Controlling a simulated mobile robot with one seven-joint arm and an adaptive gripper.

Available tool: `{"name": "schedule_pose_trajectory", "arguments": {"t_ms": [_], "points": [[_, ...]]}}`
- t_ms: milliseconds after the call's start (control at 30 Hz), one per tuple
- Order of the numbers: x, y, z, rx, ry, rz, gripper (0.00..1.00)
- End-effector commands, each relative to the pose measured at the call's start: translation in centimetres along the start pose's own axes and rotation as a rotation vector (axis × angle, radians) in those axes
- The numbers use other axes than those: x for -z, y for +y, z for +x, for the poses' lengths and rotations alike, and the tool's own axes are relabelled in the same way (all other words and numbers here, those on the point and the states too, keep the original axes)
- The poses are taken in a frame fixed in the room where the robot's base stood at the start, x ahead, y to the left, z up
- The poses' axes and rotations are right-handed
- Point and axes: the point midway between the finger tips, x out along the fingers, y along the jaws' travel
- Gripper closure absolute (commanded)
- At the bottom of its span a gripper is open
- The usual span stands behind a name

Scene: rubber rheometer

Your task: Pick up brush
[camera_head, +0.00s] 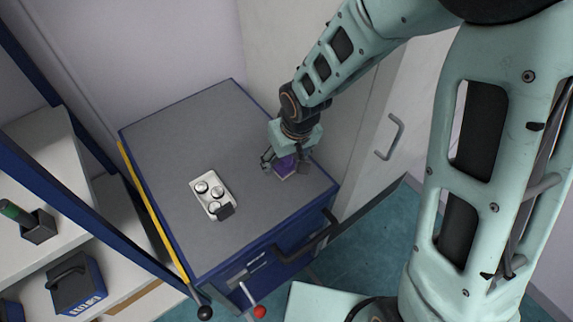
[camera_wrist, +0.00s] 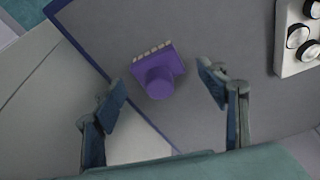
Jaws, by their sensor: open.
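The brush (camera_wrist: 158,72) is purple with a row of pale bristle tufts along one edge and a round knob-like handle facing the wrist camera. It lies on the grey top of the blue cabinet. In the head view the brush (camera_head: 284,166) is partly hidden beneath my gripper (camera_head: 286,165). In the wrist view my gripper (camera_wrist: 163,98) is open, with one finger to the left and one to the right of the brush. The fingers do not touch it, and nothing is held between them.
A white tray (camera_head: 228,196) with several round metal pieces sits on the cabinet top (camera_head: 180,130), left of the brush. Shelves (camera_head: 30,160) with a blue box (camera_head: 75,285) stand at left. A white door with a handle (camera_head: 389,137) is close on the right.

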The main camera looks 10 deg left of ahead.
Motion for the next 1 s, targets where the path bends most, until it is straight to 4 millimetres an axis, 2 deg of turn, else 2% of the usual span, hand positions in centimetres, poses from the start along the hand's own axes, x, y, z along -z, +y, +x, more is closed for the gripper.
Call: {"name": "schedule_pose_trajectory", "arguments": {"t_ms": [133,567,967,1000], "points": [[0.02,0.00,-0.04,0.000,0.000,0.000,0.33],[0.00,-0.02,-0.05,0.000,0.000,0.000,0.80],[0.09,-0.04,-0.24,0.001,0.000,0.000,0.81],[0.17,-0.05,-0.39,0.001,0.000,0.000,0.85]]}}
